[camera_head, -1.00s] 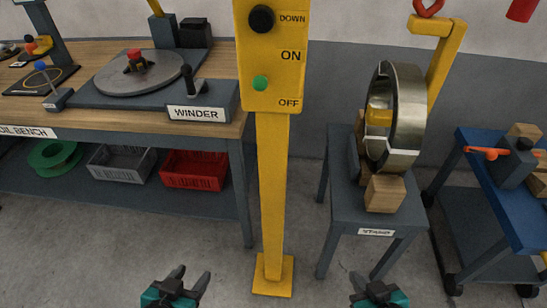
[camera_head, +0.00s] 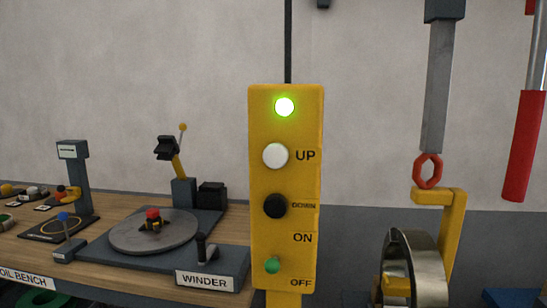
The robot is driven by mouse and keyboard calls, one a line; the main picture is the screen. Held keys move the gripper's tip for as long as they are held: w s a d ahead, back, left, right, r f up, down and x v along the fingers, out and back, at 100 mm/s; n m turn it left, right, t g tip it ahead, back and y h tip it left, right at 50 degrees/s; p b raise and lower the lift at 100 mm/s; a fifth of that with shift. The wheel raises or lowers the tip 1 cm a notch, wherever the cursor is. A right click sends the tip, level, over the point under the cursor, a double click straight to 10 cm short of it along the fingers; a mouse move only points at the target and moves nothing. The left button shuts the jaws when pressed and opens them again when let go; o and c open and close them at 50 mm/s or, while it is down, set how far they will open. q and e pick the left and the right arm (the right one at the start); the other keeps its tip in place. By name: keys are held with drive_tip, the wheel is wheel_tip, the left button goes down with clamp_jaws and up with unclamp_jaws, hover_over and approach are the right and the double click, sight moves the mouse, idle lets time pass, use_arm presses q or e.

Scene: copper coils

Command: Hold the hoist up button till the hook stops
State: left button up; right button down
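The yellow hoist control box (camera_head: 287,230) stands upright in the middle of the head view. Its white UP button (camera_head: 275,155) is above the black DOWN button (camera_head: 275,206). A green lamp (camera_head: 285,107) glows at the top, and a green switch (camera_head: 273,265) sits between ON and OFF. The red hook (camera_head: 427,171) hangs at the right under a grey bar (camera_head: 438,88), at the top of a yellow C-shaped arm (camera_head: 452,215). The steel coil (camera_head: 413,266) is around the lower part of that arm. Neither gripper is in view.
The winder bench (camera_head: 215,225) is at the left, with a round turntable (camera_head: 154,231) and a lever (camera_head: 205,250). A red cylinder (camera_head: 522,145) hangs at the far right. The space directly in front of the control box looks clear.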

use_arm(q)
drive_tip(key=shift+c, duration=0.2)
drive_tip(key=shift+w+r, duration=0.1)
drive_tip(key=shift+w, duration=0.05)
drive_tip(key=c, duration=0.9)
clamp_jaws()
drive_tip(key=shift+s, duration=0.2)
